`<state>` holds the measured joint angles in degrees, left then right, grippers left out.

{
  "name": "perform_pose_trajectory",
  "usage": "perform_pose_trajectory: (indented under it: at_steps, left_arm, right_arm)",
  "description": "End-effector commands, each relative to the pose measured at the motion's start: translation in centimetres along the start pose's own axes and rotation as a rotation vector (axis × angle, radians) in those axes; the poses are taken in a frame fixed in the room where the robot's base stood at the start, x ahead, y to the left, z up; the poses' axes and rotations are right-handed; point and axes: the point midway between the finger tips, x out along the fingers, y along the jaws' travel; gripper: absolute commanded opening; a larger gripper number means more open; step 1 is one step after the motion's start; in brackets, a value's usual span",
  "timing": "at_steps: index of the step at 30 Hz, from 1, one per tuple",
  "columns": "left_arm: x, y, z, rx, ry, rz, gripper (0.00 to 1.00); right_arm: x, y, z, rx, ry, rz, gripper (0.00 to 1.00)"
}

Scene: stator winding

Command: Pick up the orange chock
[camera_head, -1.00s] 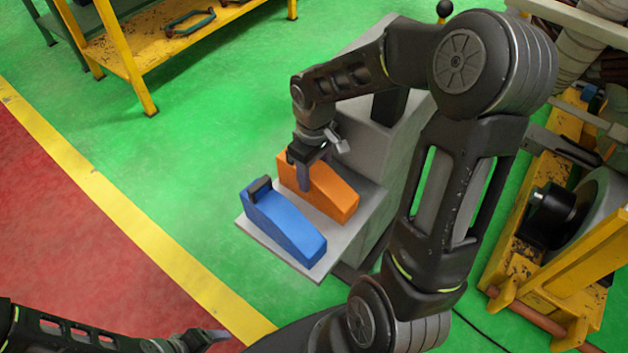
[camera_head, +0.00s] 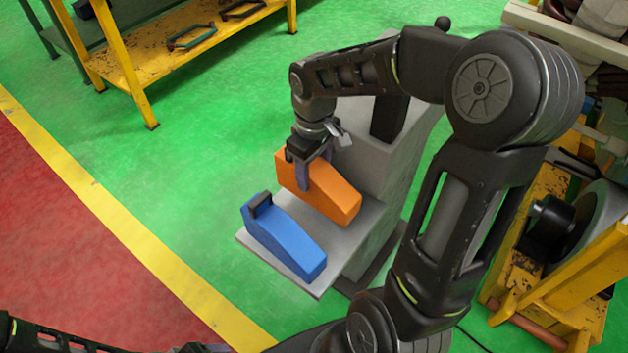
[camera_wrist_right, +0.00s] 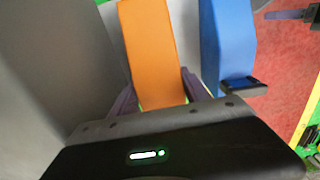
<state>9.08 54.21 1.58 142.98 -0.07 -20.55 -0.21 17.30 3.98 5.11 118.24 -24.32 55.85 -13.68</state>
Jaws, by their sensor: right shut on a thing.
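The orange chock (camera_head: 330,194) is a wedge-shaped block above the grey shelf (camera_head: 340,268), raised a little off it. My right gripper (camera_head: 304,180) comes down over its taller end and is shut on it. In the right wrist view the orange chock (camera_wrist_right: 152,55) lies between the two purple-grey fingers (camera_wrist_right: 158,92). A blue chock (camera_head: 284,236) with a dark handle rests on the shelf beside it. It also shows in the right wrist view (camera_wrist_right: 228,40), apart from the fingers. My left arm shows at the lower left edge; its fingertips are not clear.
The shelf joins a grey cabinet (camera_head: 375,165) on its right. A yellow workbench (camera_head: 150,62) with tools stands at the back left. Yellow-framed machinery (camera_head: 560,270) stands at the right. Green floor is free to the left of the shelf.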

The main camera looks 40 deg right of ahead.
Motion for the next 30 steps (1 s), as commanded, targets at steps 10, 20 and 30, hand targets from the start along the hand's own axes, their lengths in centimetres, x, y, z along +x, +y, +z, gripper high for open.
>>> perform_pose_trajectory:
  at_steps: [10, 20, 30]
  left_arm:
    - [-0.5, 0.2, 0.0, 0.000, 0.000, 0.000, 0.73]
    - [-0.5, 0.2, 0.0, 0.000, 0.000, 0.000, 0.73]
    - [-0.7, 0.3, 0.0, 0.000, 0.000, 0.000, 0.73]
  right_arm:
    - [-4.2, 0.0, -0.1, -0.001, 0.002, 0.001, 0.06]
    - [-4.2, 0.0, 0.0, -0.001, 0.001, 0.001, 0.06]
    - [-4.4, -0.1, -0.3, 0.002, 0.001, 0.000, 0.06]
